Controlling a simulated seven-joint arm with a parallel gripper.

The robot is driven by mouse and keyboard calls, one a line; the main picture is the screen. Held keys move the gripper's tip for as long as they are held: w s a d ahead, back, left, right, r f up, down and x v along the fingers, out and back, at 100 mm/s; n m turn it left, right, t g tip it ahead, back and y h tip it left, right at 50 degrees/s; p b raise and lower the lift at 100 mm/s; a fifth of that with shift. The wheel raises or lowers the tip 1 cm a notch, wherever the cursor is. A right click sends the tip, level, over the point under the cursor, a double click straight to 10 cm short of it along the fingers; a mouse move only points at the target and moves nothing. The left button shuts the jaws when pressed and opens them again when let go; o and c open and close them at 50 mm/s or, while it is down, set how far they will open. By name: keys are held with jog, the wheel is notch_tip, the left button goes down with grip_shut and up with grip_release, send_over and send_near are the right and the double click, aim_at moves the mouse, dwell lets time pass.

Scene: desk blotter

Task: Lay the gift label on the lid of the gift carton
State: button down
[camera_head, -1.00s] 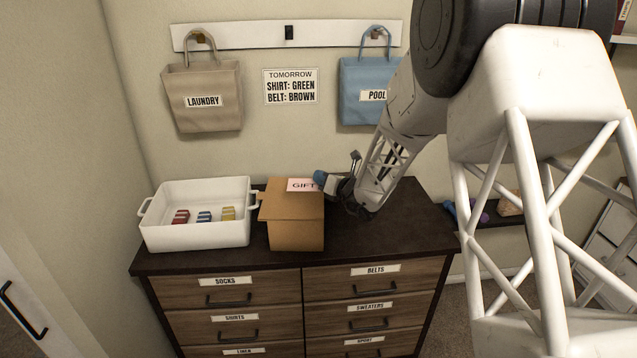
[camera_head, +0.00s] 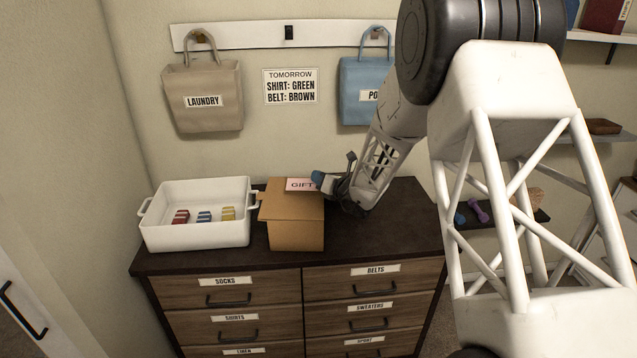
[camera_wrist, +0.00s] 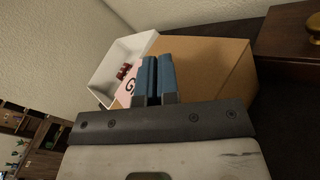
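The gift label (camera_head: 300,185) is a flat pink card reading GIFT, over the top of the brown gift carton (camera_head: 297,228). Its right end is at the blue fingertips of my gripper (camera_head: 319,179), which reaches in from the right. In the wrist view my gripper (camera_wrist: 157,78) has its blue fingers close together, with the label (camera_wrist: 127,92) showing to their left and partly hidden by them. The carton (camera_wrist: 215,68) lies beyond the fingers. I cannot tell whether the label touches the lid or hovers just above it.
A white two-handled bin (camera_head: 196,238) with small red, blue and yellow striped items stands left of the carton. Both stand on a dark dresser top (camera_head: 375,232), clear at right. Laundry (camera_head: 203,82) and pool (camera_head: 360,75) bags hang on the wall behind.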

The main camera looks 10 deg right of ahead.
aim_at(318, 194)
jog(key=shift+f, duration=0.8)
jog(key=shift+f, duration=0.7)
jog(key=c, duration=1.4)
grip_release()
jog(key=shift+s+f, duration=0.1)
jog(key=shift+f, duration=0.05)
jog(key=shift+r, duration=0.55)
jog(key=v, duration=1.2)
jog(key=shift+a+r, duration=0.1)
jog(key=shift+r, duration=0.15)
jog(key=shift+r, duration=0.1)
